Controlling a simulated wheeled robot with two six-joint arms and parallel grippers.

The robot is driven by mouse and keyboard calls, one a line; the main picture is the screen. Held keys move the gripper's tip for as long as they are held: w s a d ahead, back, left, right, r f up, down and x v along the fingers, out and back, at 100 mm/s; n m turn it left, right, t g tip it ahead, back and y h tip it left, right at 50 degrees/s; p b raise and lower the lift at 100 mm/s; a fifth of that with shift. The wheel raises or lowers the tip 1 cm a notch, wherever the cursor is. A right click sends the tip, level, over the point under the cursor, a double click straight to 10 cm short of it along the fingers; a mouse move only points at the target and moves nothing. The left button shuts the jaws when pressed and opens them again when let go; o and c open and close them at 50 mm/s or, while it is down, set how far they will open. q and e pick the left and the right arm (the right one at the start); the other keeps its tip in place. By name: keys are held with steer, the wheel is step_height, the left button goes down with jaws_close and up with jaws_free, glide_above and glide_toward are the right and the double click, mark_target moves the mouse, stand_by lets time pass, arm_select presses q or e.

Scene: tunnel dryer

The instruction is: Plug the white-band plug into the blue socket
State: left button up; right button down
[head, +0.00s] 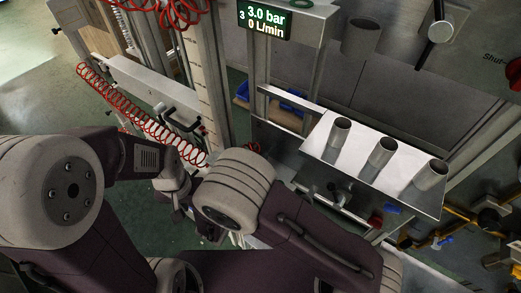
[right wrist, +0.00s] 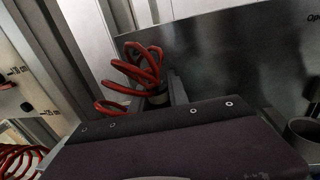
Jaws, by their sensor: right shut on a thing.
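My right gripper (right wrist: 168,94) is shut on a dark plug (right wrist: 157,98) at the end of a red coiled hose (right wrist: 140,66). The plug is largely hidden behind the gripper's dark body in the right wrist view, and no white band shows. In the head view my right wrist covers this gripper, and a bit of red coil shows just above it. A small blue part (head: 375,220) shows below the steel shelf; I cannot tell whether it is the blue socket. My left arm's end (head: 174,182) is at the left, its jaws unclear.
A steel shelf (head: 313,147) with several upright metal tubes stands right of my right wrist. Another red coiled hose (head: 125,108) hangs along the frame at left. A pressure display (head: 264,22) is above. A steel panel (right wrist: 235,60) stands close behind the held plug.

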steer(key=shift+f+b, duration=1.15)
steer(key=shift+f, duration=0.45)
steer(key=c, duration=1.2)
jaws_free()
